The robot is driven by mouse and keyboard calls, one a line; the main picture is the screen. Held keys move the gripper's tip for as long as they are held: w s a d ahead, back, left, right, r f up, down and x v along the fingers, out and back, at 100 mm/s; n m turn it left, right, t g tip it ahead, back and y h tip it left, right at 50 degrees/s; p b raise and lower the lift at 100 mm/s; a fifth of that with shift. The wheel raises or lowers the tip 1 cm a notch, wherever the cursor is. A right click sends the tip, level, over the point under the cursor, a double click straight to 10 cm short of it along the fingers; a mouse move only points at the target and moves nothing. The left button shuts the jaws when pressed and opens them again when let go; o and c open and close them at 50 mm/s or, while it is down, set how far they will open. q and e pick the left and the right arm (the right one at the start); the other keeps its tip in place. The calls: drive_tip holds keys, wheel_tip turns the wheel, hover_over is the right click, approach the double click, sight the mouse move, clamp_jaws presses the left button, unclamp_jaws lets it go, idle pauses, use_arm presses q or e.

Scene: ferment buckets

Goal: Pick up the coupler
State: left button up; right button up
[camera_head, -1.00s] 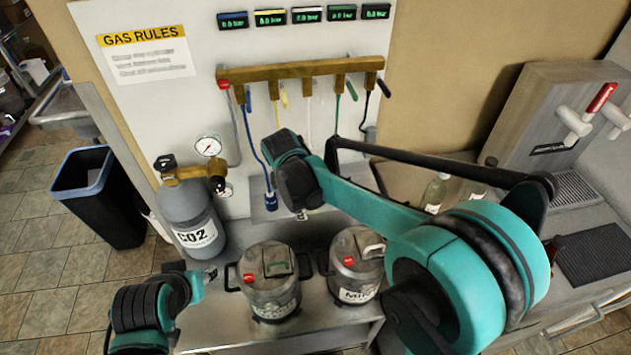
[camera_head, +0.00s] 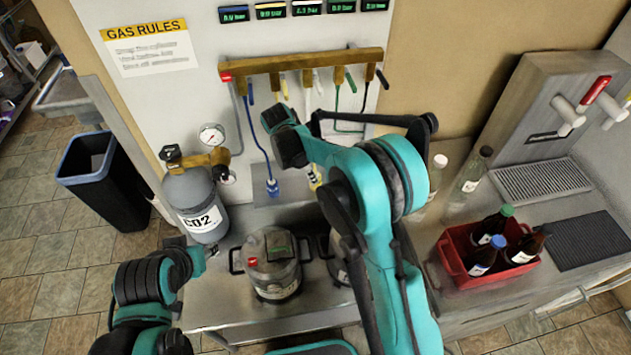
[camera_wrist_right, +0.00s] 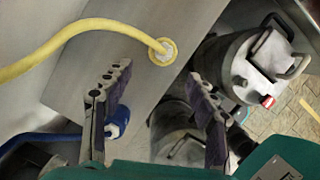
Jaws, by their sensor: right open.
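A blue coupler (camera_head: 272,187) hangs on a blue hose at the wall panel. A yellow coupler (camera_head: 315,178) hangs close to its right, partly hidden by my right arm. In the right wrist view the yellow coupler (camera_wrist_right: 163,52) ends a yellow hose and sits just beyond my open, empty right gripper (camera_wrist_right: 157,78), between the lines of its fingers. The blue coupler (camera_wrist_right: 117,122) shows beside the left finger. Contact is not visible. My right gripper is hidden in the head view. My left gripper (camera_head: 208,254) is low at the left, by the counter; its jaws are unclear.
A CO2 cylinder (camera_head: 193,201) with a gauge stands left of the couplers. A metal keg (camera_head: 271,265) stands on the counter; a second is mostly behind my right arm. At the right are clear bottles (camera_head: 467,178) and a red crate (camera_head: 455,262) of dark bottles.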

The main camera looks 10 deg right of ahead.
drive_tip(key=d+f, duration=0.1)
drive_tip(key=f, duration=0.1)
drive_tip(key=w+d+f+b, duration=0.1)
drive_tip(key=d+f, duration=0.1)
drive_tip(key=shift+w+d+f, duration=0.15)
drive_tip(key=shift+f, duration=0.25)
clamp_jaws()
